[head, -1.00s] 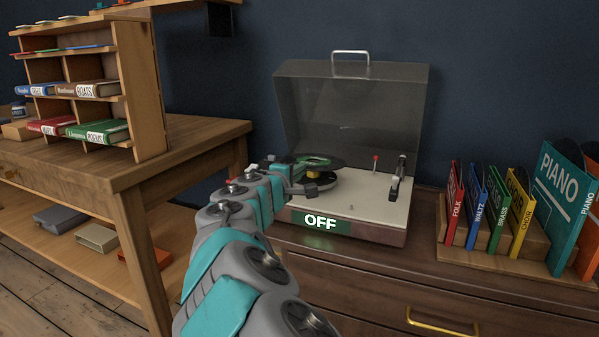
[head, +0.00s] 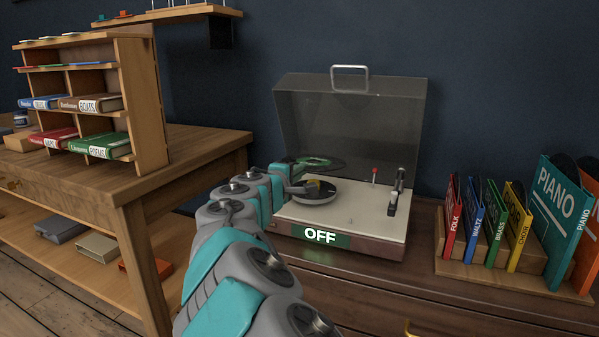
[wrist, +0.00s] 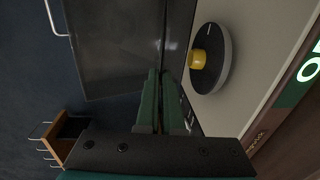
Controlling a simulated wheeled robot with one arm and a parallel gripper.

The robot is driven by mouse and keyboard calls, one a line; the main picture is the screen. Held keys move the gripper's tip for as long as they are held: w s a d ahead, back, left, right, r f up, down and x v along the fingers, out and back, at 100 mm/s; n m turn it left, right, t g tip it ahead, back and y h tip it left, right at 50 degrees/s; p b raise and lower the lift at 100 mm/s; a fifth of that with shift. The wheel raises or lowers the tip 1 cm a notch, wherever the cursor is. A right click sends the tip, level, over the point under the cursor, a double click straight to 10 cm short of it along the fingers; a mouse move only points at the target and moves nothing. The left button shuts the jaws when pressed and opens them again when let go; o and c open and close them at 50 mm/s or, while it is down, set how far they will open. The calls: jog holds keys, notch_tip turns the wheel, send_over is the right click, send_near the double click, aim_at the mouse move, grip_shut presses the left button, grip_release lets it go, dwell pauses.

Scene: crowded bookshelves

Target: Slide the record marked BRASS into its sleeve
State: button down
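A black record with a green label (head: 318,163) is held above the turntable, lying about flat in the head view; the word on it is too small to read. My gripper (head: 303,172) is shut on its near left edge, partly hidden by my arm. In the wrist view the gripper fingers (wrist: 162,105) are close together, with a thin dark edge, likely the record, running up between them. The green sleeve marked BRASS (head: 495,222) stands in the rack at right, between the blue WALTZ sleeve (head: 472,219) and the yellow CHOIR sleeve (head: 519,228).
The turntable (head: 350,216) reads OFF; its clear lid (head: 350,120) stands open behind the record. The bare platter has a yellow centre piece (wrist: 197,59). The tonearm (head: 394,195) is at the platter's right. The large PIANO sleeve (head: 558,215) stands right of CHOIR. The cabinet front is clear.

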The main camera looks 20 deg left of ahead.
jog(key=s+r, duration=0.3)
jog(key=s, duration=0.5)
jog(key=shift+a, duration=0.35)
jog(key=shift+w, duration=0.15)
dwell(0.4)
jog(key=w+f, duration=0.3)
jog(key=w, duration=0.4)
jog(key=shift+w+d, duration=0.2)
jog(key=shift+d, duration=0.1)
jog(key=shift+r, duration=0.1)
